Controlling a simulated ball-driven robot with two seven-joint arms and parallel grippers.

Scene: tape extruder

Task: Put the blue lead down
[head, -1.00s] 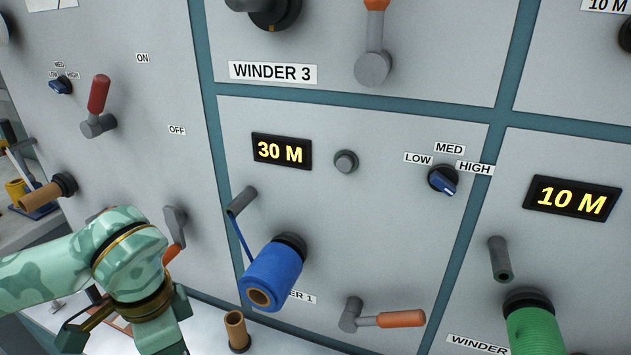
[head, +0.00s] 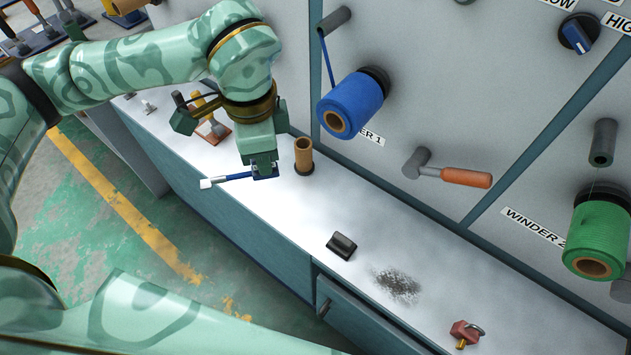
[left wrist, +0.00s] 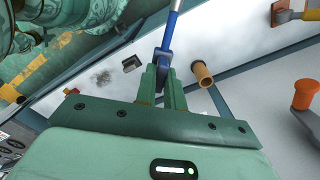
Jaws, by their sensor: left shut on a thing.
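The blue lead (head: 236,177) looks like a thin blue rod with a white end. My left gripper (head: 264,168) is shut on its blue end, and the white end points left, near the counter's front edge in the picture. In the left wrist view the lead (left wrist: 171,28) runs up out of the frame from the jaws (left wrist: 163,80). The gripper points down over the white counter (head: 285,215), just left of an upright brown tube (head: 304,152). I cannot tell whether the lead touches the counter. My right gripper is not in view.
A blue spool (head: 352,103) and a green spool (head: 601,235) jut from the grey panel, with an orange-handled lever (head: 455,176) between. A black block (head: 341,245), a dark smudge (head: 398,286) and a small red item (head: 465,332) are on the counter.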

